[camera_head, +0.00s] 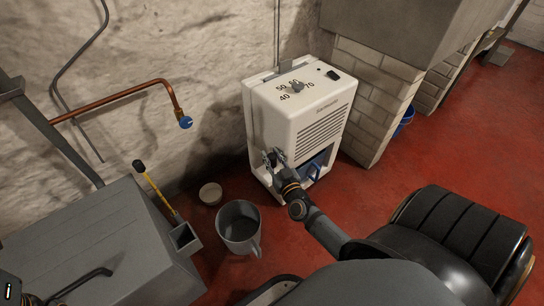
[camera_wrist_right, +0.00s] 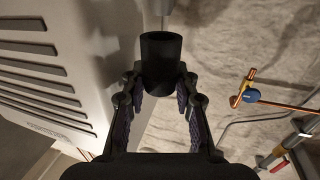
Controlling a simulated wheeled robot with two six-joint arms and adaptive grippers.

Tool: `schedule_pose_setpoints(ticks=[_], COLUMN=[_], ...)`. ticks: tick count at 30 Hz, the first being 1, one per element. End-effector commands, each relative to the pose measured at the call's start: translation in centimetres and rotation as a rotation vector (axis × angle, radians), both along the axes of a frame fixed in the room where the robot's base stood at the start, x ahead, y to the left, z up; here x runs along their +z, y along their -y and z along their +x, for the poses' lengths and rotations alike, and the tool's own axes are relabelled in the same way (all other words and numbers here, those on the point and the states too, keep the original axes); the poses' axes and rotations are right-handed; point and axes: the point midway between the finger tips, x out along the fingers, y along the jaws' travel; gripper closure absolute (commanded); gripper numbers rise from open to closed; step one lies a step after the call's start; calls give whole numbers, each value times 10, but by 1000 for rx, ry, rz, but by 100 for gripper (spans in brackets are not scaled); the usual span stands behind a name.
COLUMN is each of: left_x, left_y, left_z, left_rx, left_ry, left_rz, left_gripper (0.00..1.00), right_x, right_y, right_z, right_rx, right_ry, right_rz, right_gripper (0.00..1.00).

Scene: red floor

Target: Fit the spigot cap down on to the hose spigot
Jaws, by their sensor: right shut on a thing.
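My right gripper (camera_head: 272,160) is at the lower front left of the white dehumidifier (camera_head: 295,118). In the right wrist view the right gripper (camera_wrist_right: 160,88) is shut on a black cylinder, which looks like the spigot cap (camera_wrist_right: 161,58). The cap stands out past the fingertips, with a thin grey rod or pipe beyond its far end. I cannot tell whether they touch. I cannot make out the hose spigot for certain; the cap or gripper may hide it.
A copper pipe with a blue-handled tap (camera_head: 185,122) runs along the wall. A grey bucket (camera_head: 239,225) and a small pale pot (camera_head: 210,194) stand on the red floor. A grey box (camera_head: 95,245) is at left. A brick pillar (camera_head: 372,95) stands right of the dehumidifier.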

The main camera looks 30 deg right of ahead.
Motion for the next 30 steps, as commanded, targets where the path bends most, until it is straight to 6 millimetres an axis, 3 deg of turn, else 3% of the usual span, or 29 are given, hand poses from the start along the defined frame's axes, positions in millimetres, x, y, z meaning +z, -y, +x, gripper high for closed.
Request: schedule_pose_setpoints(ticks=[30], left_x=[9], left_y=[0], left_z=[0], left_rx=[0], left_ry=[-1], left_rz=[0], left_gripper=[60], right_x=[0], right_y=[0], right_z=[0], right_rx=[0], right_ry=[1], right_rz=[1], right_gripper=[93])
